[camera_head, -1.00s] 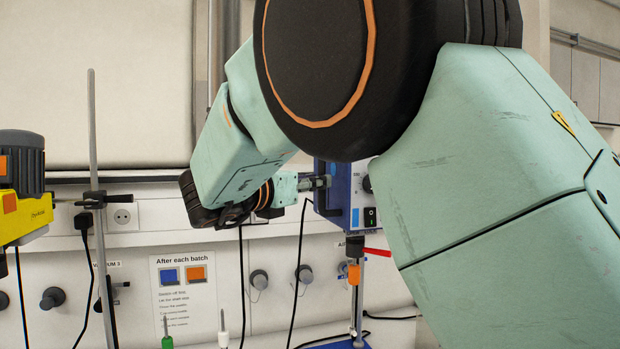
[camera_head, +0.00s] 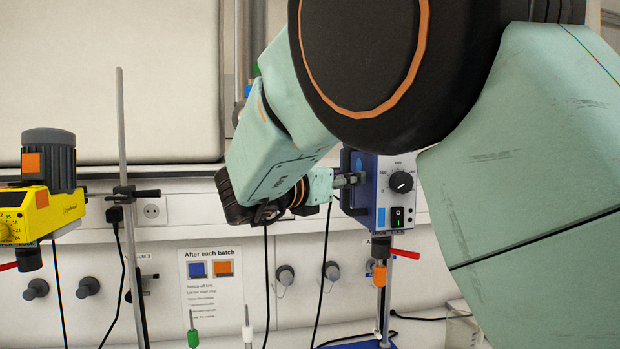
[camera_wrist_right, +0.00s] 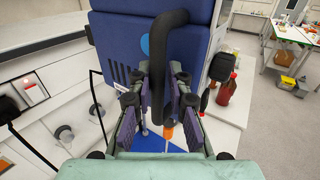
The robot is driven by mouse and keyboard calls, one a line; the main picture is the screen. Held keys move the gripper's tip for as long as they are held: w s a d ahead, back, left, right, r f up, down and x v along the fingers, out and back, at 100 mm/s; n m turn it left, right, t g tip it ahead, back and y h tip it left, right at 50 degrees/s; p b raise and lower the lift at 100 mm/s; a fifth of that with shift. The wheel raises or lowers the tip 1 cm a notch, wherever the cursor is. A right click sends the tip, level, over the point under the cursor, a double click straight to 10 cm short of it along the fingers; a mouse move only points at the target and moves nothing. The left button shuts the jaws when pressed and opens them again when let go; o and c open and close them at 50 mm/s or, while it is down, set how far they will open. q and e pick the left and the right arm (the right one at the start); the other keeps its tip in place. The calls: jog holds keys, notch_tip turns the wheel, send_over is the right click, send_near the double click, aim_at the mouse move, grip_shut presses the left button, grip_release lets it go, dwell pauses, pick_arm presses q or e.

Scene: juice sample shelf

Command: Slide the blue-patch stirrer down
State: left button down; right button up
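The blue-patch stirrer (camera_head: 410,165) is a blue box with a pale front, a black dial, a switch and a blue patch. It is on a stand at the middle right, with an orange piece (camera_head: 380,276) under it. My right gripper (camera_head: 347,181) is at its left side. In the right wrist view, the stirrer's blue body (camera_wrist_right: 115,45) has a black bar handle (camera_wrist_right: 160,75), which stands between the two fingers of my right gripper (camera_wrist_right: 158,95). I cannot tell whether the fingers press on it. My left gripper is out of view.
A yellow stirrer (camera_head: 50,208) with an orange patch is at the left beside a grey rod (camera_head: 122,150). A red lever (camera_head: 404,253) sticks out below the blue stirrer. Cables hang by the wall. In the wrist view, a red bottle (camera_wrist_right: 226,92) stands right of the stirrer.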

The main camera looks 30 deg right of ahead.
jog(key=shift+w+a, duration=0.15)
jog(key=shift+a, duration=0.05)
grip_shut()
jog(key=shift+d, duration=0.1)
jog(key=shift+f, duration=0.15)
